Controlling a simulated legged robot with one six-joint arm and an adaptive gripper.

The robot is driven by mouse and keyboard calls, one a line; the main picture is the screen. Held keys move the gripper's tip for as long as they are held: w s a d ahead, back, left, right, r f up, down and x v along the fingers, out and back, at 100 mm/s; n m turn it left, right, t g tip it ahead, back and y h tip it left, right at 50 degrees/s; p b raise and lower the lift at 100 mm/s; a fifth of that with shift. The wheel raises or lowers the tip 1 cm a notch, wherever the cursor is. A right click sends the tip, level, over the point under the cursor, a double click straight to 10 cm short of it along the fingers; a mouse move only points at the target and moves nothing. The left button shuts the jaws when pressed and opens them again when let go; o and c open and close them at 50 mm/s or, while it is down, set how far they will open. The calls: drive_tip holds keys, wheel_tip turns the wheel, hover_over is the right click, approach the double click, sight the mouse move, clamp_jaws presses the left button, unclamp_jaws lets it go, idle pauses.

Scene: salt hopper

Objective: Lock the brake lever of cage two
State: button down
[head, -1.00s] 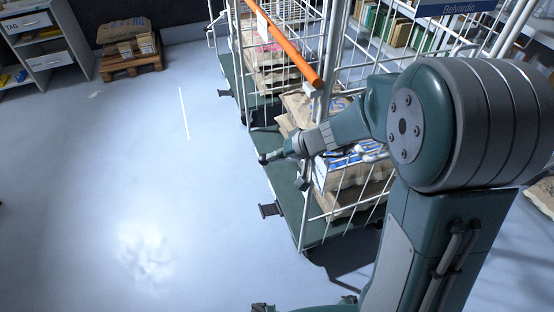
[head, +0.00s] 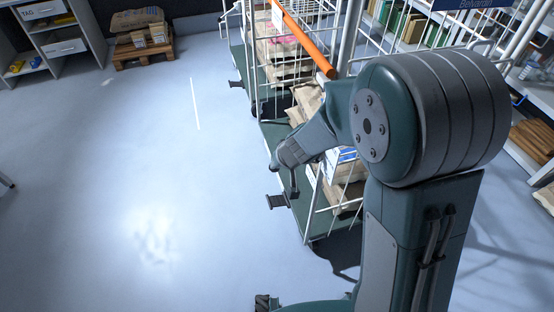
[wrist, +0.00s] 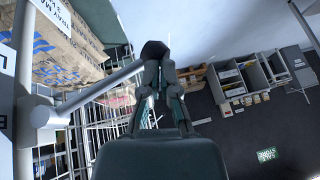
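Wire roll cages on dark green bases stand in a row in the head view. The nearer cage (head: 322,226) has a black brake lever (head: 277,201) sticking out at its lower left side. A farther cage has a similar black lever (head: 237,84). I cannot read which cage is two. My gripper (head: 293,192) points down beside the nearer cage, just right of its lever in the picture; whether they touch is unclear. In the wrist view my gripper (wrist: 158,62) has its fingers close together, with a dark piece at the tips, and nothing clearly held.
Sacks and boxes (wrist: 68,50) fill the cages. A pallet with sacks (head: 142,50) and a shelf unit (head: 52,32) stand at the back left. The floor left of the cages is clear.

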drive_tip(key=shift+d+f+h, duration=0.15)
drive_tip(key=shift+f+h, duration=0.35)
drive_tip(key=shift+f, duration=0.85)
drive_tip(key=shift+s+d+f, duration=0.2)
drive_tip(key=shift+f, duration=0.1)
drive_tip(key=shift+r, duration=0.1)
